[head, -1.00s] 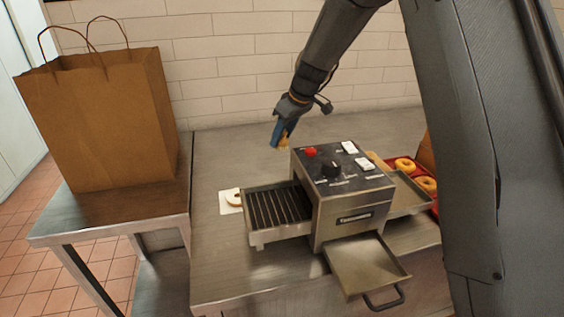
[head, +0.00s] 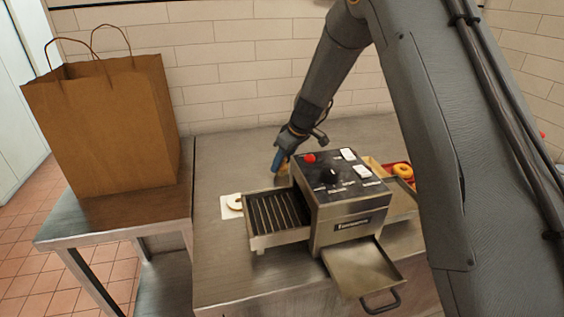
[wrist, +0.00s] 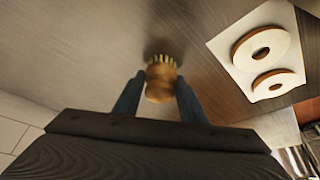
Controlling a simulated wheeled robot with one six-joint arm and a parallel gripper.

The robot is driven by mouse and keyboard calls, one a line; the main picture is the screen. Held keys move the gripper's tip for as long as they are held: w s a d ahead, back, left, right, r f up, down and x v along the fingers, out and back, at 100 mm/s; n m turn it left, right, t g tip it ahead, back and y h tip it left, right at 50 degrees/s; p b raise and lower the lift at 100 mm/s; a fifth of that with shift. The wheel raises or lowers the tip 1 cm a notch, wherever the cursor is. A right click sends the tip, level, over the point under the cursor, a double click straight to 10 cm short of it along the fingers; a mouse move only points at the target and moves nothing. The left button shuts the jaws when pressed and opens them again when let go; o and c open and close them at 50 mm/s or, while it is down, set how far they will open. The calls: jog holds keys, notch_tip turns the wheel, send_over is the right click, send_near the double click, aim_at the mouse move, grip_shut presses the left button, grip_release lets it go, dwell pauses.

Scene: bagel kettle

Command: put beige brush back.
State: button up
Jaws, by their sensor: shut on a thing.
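My gripper (head: 280,163) is shut on the beige brush (head: 282,179), behind the toaster's left side in the head view. In the wrist view the brush (wrist: 159,82) stands between the two blue fingers (wrist: 157,97), its pale bristles pointing away from my gripper toward the steel counter. A dark shadow lies on the counter close to the bristle tips. I cannot tell whether the bristles touch the counter. Part of the brush is hidden by the fingers.
The conveyor toaster (head: 345,190) stands just right of my gripper, its rack (head: 272,212) reaching left. Two bagels (wrist: 262,48) lie on white paper (wrist: 238,70). A paper bag (head: 105,130) stands on the left table. A red tray (head: 398,166) with bagels is right. The back counter is clear.

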jog(key=o, duration=1)
jog(key=shift+r+p, duration=0.25)
jog(key=shift+p, duration=0.05)
jog(key=b+v, duration=0.3)
jog(key=v, duration=0.8)
jog(key=shift+s+r, duration=0.2)
jog(key=shift+r, duration=0.15)
jog(key=shift+d, duration=0.1)
